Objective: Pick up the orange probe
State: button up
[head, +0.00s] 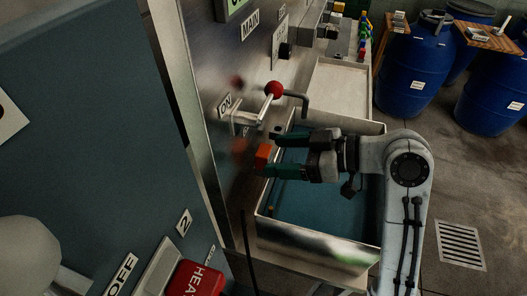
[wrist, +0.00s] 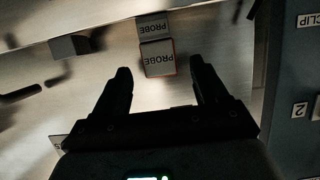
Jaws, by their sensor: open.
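The orange probe (head: 262,155) is a small orange block in front of the upright metal panel in the head view. In the wrist view the probe (wrist: 157,58) shows a grey face lettered PROBE with thin red-orange edges. My gripper (head: 272,152) points left at it, one finger above and one below in the picture. In the wrist view my gripper (wrist: 160,68) has its fingers apart, with the probe near the fingertips and between their lines. Whether either finger touches it, I cannot tell. The jaws are empty.
A lever with a red ball knob (head: 274,90) sticks out above my gripper, near the ON label (head: 225,104). A metal tray (head: 330,250) with a blue-green bottom lies below. A dark cabinet (head: 90,130) stands left. Blue barrels (head: 413,65) stand back right.

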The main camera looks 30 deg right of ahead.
jog(key=shift+x, duration=1.05)
jog(key=c, duration=1.1)
jog(key=shift+c, duration=0.2)
jog(key=shift+r, duration=0.45)
notch_tip(320, 180, up, 2)
jog(key=shift+r+b, duration=0.1)
jog(key=shift+b, duration=0.3)
jog(key=s+d+b, duration=0.2)
jog(key=s+d, duration=1)
jog(key=d, duration=0.1)
jog(key=shift+s+r, duration=0.15)
jog(key=shift+s, duration=0.25)
